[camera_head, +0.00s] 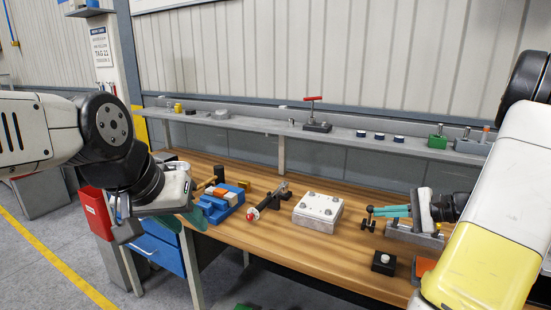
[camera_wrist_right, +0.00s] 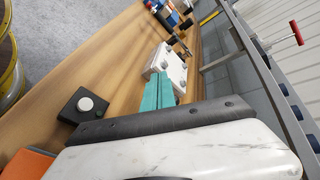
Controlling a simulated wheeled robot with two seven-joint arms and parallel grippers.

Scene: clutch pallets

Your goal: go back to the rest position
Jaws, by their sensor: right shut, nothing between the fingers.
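My right gripper (camera_head: 378,211) reaches in from the right over the right part of the wooden workbench (camera_head: 265,238). Its teal fingers are together with nothing between them; they also show in the right wrist view (camera_wrist_right: 160,88), pointing toward a white block with bolts. My left gripper (camera_head: 188,216) hangs at the bench's left front corner, beside a blue fixture. Its teal fingers are partly hidden by its own body, so I cannot tell whether they are apart.
The blue fixture (camera_head: 222,203), a black clamp with a red end (camera_head: 268,202), the white bolted block (camera_head: 318,211) and a black box with a button (camera_head: 383,263) stand on the bench. A rear shelf (camera_head: 262,125) holds small parts. A red bin (camera_head: 96,213) hangs at the left.

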